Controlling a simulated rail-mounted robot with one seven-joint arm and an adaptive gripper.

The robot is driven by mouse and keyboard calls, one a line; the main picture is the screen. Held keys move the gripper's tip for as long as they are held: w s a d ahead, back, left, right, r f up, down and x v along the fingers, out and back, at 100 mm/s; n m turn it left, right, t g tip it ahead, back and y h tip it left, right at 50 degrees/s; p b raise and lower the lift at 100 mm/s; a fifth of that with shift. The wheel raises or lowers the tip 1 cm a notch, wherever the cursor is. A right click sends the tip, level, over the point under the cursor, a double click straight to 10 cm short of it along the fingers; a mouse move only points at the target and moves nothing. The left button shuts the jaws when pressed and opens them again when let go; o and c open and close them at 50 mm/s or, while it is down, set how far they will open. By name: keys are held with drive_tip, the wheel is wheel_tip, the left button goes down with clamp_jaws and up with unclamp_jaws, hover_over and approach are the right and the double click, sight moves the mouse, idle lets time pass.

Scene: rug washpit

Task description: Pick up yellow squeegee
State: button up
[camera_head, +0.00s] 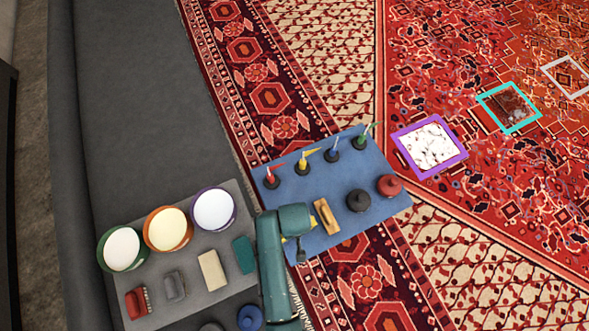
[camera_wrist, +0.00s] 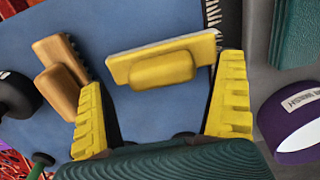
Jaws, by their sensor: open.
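The yellow squeegee (camera_wrist: 162,68) lies on the blue mat (camera_wrist: 150,20) in the wrist view, a long bar with a pale edge and a shorter block handle. My gripper (camera_wrist: 163,74) is open, with one yellow finger near each end of the squeegee. The fingers look apart from it; I cannot tell their height above the mat. In the head view my arm covers most of this spot, and only a bit of yellow shows beside it, which I cannot identify.
A wooden-handled tool (camera_head: 326,216) lies beside the squeegee. A grey board (camera_head: 190,301) at left carries buckets, brushes and blocks.

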wheel_tip(320, 180, down, 2)
drive_tip(key=shift+f, duration=0.1)
drive_tip(key=shift+s, duration=0.1)
drive_tip(key=shift+r, duration=0.2)
drive_tip(key=c, duration=1.2)
wheel_tip(320, 180, up, 10)
drive_tip(key=p, duration=0.6)
drive_tip(key=shift+p, duration=0.3)
drive_tip(key=shift+c, duration=0.3)
